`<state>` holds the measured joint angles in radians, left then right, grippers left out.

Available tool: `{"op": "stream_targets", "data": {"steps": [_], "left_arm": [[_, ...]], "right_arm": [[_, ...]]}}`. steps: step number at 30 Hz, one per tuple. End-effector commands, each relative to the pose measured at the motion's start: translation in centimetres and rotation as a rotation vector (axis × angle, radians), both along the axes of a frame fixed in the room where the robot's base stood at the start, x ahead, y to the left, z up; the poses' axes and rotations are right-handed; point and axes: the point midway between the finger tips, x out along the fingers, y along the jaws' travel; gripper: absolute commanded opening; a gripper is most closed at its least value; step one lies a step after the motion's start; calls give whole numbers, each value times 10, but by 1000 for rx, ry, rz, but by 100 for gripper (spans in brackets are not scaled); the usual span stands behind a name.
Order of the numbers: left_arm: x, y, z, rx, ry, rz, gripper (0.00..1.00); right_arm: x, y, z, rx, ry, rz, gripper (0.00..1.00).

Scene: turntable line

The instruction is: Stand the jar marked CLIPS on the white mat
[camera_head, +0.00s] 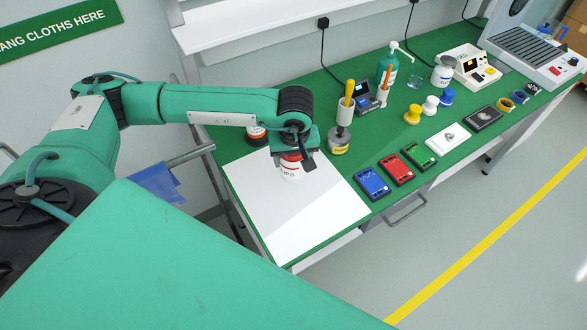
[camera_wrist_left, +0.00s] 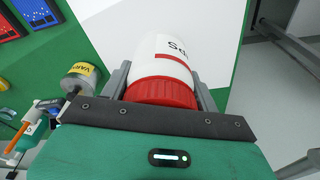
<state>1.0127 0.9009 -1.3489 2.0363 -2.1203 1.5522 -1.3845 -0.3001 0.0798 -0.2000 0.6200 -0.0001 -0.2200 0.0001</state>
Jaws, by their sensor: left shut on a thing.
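The CLIPS jar (camera_head: 290,169) is white with a red lid and a red band. In the left wrist view the jar (camera_wrist_left: 165,62) shows part of its lettering upside down, reading as "PS"; the rest is hidden. My left gripper (camera_head: 291,158) is shut on the jar from above, with a finger on each side near the lid. The jar looks upright over the upper middle of the white mat (camera_head: 295,220). I cannot tell whether its base touches the mat. My right gripper is not in view.
Another jar (camera_head: 256,135) stands behind my left arm, at the mat's back edge. A grey-lidded can with a yellow label (camera_head: 339,141) stands right of the mat. Blue (camera_head: 372,183), red (camera_head: 396,169) and green boxes line the bench front. The front of the mat is clear.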

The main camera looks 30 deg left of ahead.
Motion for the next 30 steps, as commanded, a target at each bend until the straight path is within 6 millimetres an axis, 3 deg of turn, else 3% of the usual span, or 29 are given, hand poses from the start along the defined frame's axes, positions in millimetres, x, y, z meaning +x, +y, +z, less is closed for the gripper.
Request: {"op": "stream_targets", "data": {"steps": [3,11,18,29,30], "left_arm": [[-1,0,-18,0,1,0,36],[0,0,-39,0,0,0,36],[0,0,-71,1,1,1,36],[0,0,-77,0,-2,1,36],[0,0,-76,0,-1,1,65]], "right_arm": [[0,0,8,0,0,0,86],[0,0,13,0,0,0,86],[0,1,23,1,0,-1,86],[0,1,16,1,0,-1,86],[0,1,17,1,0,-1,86]]}}
